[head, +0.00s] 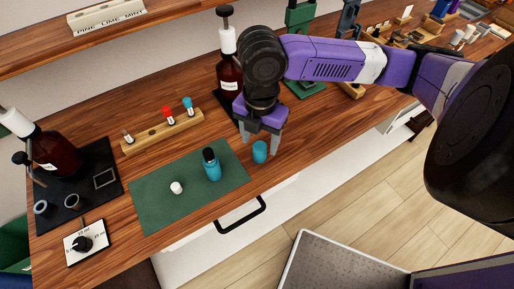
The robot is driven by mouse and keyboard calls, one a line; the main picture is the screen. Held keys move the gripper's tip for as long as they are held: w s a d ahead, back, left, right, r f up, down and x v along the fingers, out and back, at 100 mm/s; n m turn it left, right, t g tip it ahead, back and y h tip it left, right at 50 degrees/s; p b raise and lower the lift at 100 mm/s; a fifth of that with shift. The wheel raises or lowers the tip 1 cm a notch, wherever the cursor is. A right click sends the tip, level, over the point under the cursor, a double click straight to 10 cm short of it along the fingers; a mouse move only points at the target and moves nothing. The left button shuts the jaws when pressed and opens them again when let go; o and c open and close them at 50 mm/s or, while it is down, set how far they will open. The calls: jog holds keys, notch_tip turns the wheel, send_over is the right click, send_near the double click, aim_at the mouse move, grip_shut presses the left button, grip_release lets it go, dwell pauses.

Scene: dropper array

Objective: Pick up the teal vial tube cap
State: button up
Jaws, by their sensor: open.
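A short teal cylinder (260,152), which looks like the teal cap, stands on the wooden counter just right of the green mat. My gripper (260,144) points down over it with its jaws open, one finger on each side. I cannot tell whether the fingers touch it. A teal vial (212,168) with a dark top stands upright on the green mat (155,206), left of the gripper. A small vial with a teal top (188,103) stands in the wooden rack behind the mat.
A small white cap (176,187) sits on the mat. The wooden rack (140,146) also holds a red-topped vial (168,114). A brown pump bottle (229,70) stands close behind my gripper. Another pump bottle (55,152) stands on a black tray (105,160) at left. The counter's front edge is near.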

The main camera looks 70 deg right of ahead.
aim_at(260, 146)
notch_tip(260, 146, down, 5)
jog(key=shift+r+p, duration=0.1)
jog(key=shift+p, duration=0.3)
grip_shut()
